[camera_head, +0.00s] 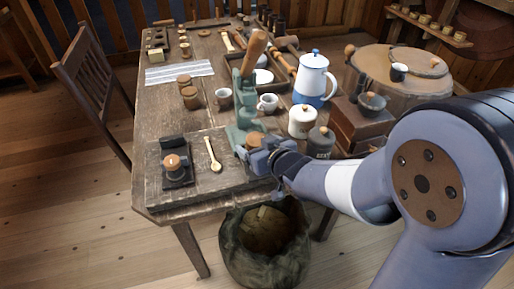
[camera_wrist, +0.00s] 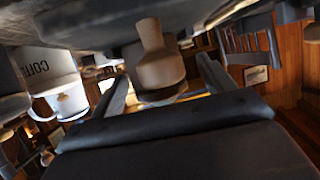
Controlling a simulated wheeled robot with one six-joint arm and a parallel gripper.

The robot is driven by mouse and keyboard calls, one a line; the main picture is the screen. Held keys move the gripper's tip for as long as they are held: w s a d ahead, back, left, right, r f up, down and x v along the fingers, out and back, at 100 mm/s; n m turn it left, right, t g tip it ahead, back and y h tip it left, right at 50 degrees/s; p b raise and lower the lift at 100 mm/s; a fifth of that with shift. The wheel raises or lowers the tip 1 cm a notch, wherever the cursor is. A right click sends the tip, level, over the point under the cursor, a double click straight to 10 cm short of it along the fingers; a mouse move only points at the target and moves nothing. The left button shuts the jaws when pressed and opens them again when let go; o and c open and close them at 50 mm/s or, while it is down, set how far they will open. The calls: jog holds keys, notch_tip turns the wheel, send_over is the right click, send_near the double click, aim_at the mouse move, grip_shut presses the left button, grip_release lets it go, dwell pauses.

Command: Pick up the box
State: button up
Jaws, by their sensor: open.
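Which thing is the box is not clear. A small turned wooden piece (camera_head: 254,139) with a rounded top stands near the table's front edge, right by my gripper (camera_head: 262,156). In the wrist view a turned wooden piece (camera_wrist: 158,70) with a narrow neck shows between the two fingers of my gripper (camera_wrist: 165,85); it looks like the same piece. The fingers are spread, with visible gaps beside it, and I cannot tell whether either touches it. Its lower part in the head view is hidden by my gripper.
A green press (camera_head: 246,95) with a wooden handle stands just behind. A grey lidded canister (camera_head: 321,143) and a white canister (camera_head: 302,121) are close on the right. A wooden spoon (camera_head: 213,155) and a knobbed piece on a dark base (camera_head: 177,180) lie left. A sack (camera_head: 262,250) stands below.

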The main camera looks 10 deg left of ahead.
jog(key=shift+x, duration=1.55)
jog(key=shift+w, duration=0.1)
jog(key=shift+c, duration=0.6)
jog(key=shift+d, duration=0.1)
jog(key=c, duration=1)
jog(key=shift+r, duration=0.15)
